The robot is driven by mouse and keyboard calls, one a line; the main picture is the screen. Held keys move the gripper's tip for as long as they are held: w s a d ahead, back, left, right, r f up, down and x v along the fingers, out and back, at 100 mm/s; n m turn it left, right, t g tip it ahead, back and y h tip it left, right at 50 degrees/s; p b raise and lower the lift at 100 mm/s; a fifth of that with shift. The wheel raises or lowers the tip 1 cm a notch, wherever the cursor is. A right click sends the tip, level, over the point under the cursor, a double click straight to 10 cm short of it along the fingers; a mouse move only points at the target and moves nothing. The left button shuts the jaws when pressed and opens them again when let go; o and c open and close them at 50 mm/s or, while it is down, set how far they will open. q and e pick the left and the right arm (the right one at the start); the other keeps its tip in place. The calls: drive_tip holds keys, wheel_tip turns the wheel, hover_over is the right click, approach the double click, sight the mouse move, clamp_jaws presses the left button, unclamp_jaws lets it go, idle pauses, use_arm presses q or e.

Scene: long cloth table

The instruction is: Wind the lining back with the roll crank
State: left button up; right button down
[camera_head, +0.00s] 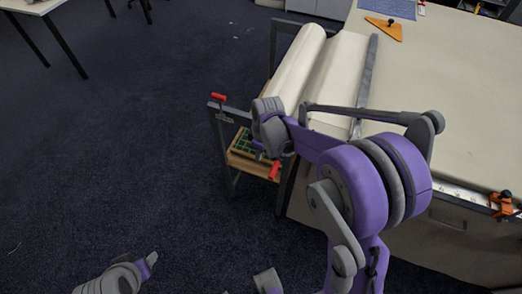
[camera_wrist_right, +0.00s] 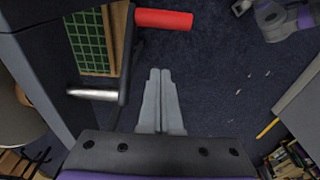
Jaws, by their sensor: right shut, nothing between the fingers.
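The roll crank shows its red handle (camera_head: 275,170) at the near end of the roll stand; the rest of it is partly hidden by my right arm. In the right wrist view its red grip (camera_wrist_right: 163,19), dark crank arm (camera_wrist_right: 126,60) and metal shaft (camera_wrist_right: 92,94) show clearly. My right gripper (camera_wrist_right: 160,72) is shut and empty, beside the crank arm and apart from the red grip; its fingers are hard to make out in the head view. The cream lining roll (camera_head: 298,65) lies along the table's left edge. My left gripper (camera_head: 150,259) is low at the bottom left, its fingers unclear.
A second red handle (camera_head: 218,96) sits on the stand's post. A wooden shelf with a green grid (camera_head: 241,142) lies below the roll. The cloth table (camera_head: 455,90) holds an orange set square (camera_head: 384,29) and an orange clamp (camera_head: 502,205). Carpet to the left is open.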

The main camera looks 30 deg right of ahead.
sight(274, 168)
drive_tip(key=shift+s+d+f, duration=0.35)
drive_tip(key=shift+s+f, duration=0.05)
drive_tip(key=shift+f, duration=0.4)
drive_tip(key=shift+s+d+f, duration=0.4)
drive_tip(key=shift+f, duration=0.4)
drive_tip(key=shift+s+d+f, duration=0.35)
drive_tip(key=shift+s+f, duration=0.05)
drive_tip(key=shift+f, duration=0.4)
drive_tip(key=shift+s+d+r+g+h, duration=0.2)
drive_tip(key=shift+r+g+h, duration=0.15)
drive_tip(key=shift+g+h, duration=0.25)
drive_tip(key=shift+s+d+r+g+h+b, duration=0.2)
drive_tip(key=shift+r+g+h, duration=0.25)
drive_tip(key=shift+g, duration=0.15)
drive_tip(key=shift+s+d+r+g+h+b, duration=0.1)
drive_tip(key=shift+r+g+h+b, duration=0.15)
drive_tip(key=shift+g+h, duration=0.3)
drive_tip(key=shift+s+d+r, duration=0.1)
drive_tip(key=shift+s+r, duration=0.05)
drive_tip(key=shift+r, duration=0.35)
drive_tip(key=shift+s+d+r, duration=0.1)
drive_tip(key=shift+r, duration=0.85)
